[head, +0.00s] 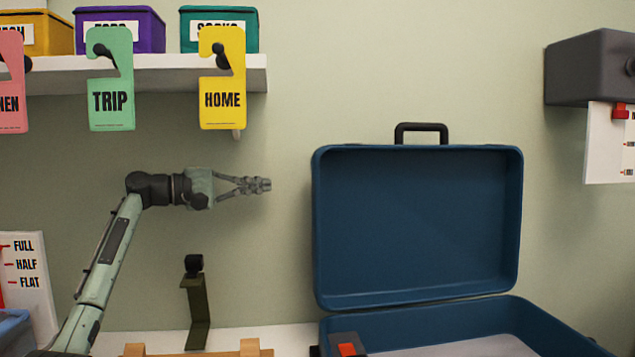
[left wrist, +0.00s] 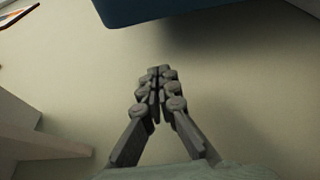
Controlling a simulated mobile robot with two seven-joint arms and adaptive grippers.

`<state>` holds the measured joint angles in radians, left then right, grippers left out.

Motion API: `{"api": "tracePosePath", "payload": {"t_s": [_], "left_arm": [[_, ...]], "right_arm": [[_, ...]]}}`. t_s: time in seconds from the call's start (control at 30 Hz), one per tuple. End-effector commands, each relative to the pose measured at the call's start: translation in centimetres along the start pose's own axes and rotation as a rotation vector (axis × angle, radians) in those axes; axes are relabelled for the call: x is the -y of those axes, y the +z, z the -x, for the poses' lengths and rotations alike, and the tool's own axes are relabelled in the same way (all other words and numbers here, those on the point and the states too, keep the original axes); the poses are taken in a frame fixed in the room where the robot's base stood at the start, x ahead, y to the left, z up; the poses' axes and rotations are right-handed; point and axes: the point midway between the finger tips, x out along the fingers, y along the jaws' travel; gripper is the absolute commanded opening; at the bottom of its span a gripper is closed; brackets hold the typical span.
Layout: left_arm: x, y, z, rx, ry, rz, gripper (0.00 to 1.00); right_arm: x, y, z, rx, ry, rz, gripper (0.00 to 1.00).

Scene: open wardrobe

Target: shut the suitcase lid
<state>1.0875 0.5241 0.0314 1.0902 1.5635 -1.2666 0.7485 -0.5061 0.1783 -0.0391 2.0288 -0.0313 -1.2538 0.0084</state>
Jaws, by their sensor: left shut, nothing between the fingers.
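The blue suitcase stands open on the right in the head view. Its lid (head: 418,222) is upright, with a black handle (head: 421,127) on its top edge. Its base (head: 490,325) lies below, cut off by the lower picture edge. My left gripper (head: 266,185) is shut and empty. It is left of the lid at about the height of its upper half, pointing right, with a gap between. In the left wrist view the closed fingers (left wrist: 158,72) show, and a blue edge (left wrist: 170,8), likely the suitcase, is at the top. My right gripper is not in view.
A white shelf (head: 160,75) with boxes and hanging tags is above my left arm. A dark green stand (head: 197,305) is below the gripper. A black and red item (head: 347,344) is at the suitcase's front left. A dark grey box (head: 590,68) is on the right wall.

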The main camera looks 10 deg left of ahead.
Motion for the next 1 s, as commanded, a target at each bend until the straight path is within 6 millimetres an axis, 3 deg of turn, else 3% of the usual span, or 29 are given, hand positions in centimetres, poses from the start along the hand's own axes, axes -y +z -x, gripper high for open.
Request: {"api": "tracePosePath", "payload": {"t_s": [0.17,0.7,1.0], "left_arm": [[-0.2,0.0,-1.1,0.002,0.001,0.005,0.0],[-0.3,0.1,-10.2,0.002,0.0,0.003,0.0],[0.0,2.4,-9.1,-0.001,-0.002,0.0,0.0]], "right_arm": [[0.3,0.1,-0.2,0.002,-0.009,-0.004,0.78],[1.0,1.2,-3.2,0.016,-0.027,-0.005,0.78],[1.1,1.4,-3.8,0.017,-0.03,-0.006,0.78]]}}
